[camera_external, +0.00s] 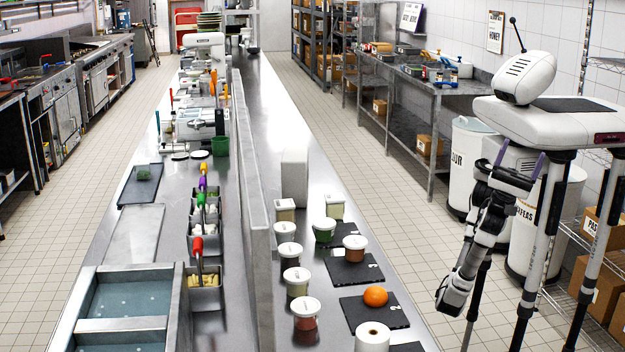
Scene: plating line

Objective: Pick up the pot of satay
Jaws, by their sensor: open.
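Several small lidded pots stand on the steel counter, and no label on them is readable, so I cannot tell for certain which is the satay. A brown pot (355,252) with a white lid stands on a dark slate (372,272). A reddish-brown pot (305,322) stands at the near end of the left row. My gripper (441,308) hangs low, pointing down, to the right of the counter. It is open, apart from all the pots, and appears empty.
An orange (375,296) sits on a nearer slate (393,318). A white roll (372,338) stands at the counter's near end. Square tubs (285,212) and a tall white block (294,178) are behind the pots. A raised steel divider (258,240) runs along the left.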

